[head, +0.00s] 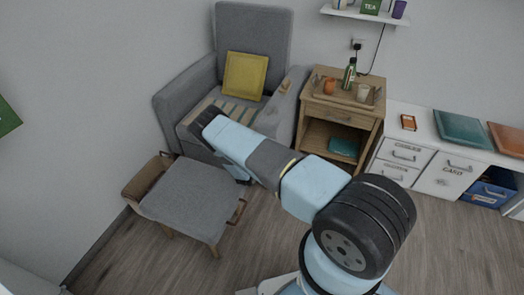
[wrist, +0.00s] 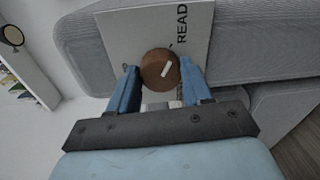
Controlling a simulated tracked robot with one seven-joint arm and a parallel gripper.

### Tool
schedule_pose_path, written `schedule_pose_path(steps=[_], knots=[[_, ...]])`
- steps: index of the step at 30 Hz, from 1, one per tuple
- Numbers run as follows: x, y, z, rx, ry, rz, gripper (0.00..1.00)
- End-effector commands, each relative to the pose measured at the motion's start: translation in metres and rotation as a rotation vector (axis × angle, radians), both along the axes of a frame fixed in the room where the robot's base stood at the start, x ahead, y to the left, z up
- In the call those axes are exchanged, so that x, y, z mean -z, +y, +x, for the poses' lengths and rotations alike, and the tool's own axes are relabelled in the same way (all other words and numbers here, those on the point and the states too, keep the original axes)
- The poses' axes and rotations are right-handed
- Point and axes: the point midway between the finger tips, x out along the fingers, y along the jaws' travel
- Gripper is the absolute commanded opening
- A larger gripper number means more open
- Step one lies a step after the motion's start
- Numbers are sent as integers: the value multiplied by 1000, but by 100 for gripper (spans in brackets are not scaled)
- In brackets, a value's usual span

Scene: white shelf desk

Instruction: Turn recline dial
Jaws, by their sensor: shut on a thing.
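The recline dial (wrist: 156,70) is a round brown wooden knob with a short white mark, slanting up to the right. It sits on a pale panel (wrist: 118,42) lettered READ on the grey armchair's side. My gripper (wrist: 160,80) has one blue finger on each side of the dial and is shut on it. The white mark lies between the fingers, near the right one, with READ above and to its right. In the head view the grey armchair (head: 254,35) stands at the back, and my arm hides the dial and the fingers.
A grey footrest (head: 190,197) stands in front of the armchair. A wooden side table (head: 340,112) with a tray of cups and a bottle is to the right. A white low cabinet (head: 440,160) stands farther right. The floor (head: 450,235) at lower right is clear.

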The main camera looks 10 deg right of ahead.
Motion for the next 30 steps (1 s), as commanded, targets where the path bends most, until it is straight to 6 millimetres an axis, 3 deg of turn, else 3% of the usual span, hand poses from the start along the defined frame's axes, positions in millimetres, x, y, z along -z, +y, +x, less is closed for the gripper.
schedule_pose_path(steps=[18,19,26,30], knots=[[7,-6,-6,10,-8,32,19],[7,-6,-7,10,-8,32,52],[4,-3,-4,6,-13,32,74],[3,-2,-3,4,-16,31,75]])
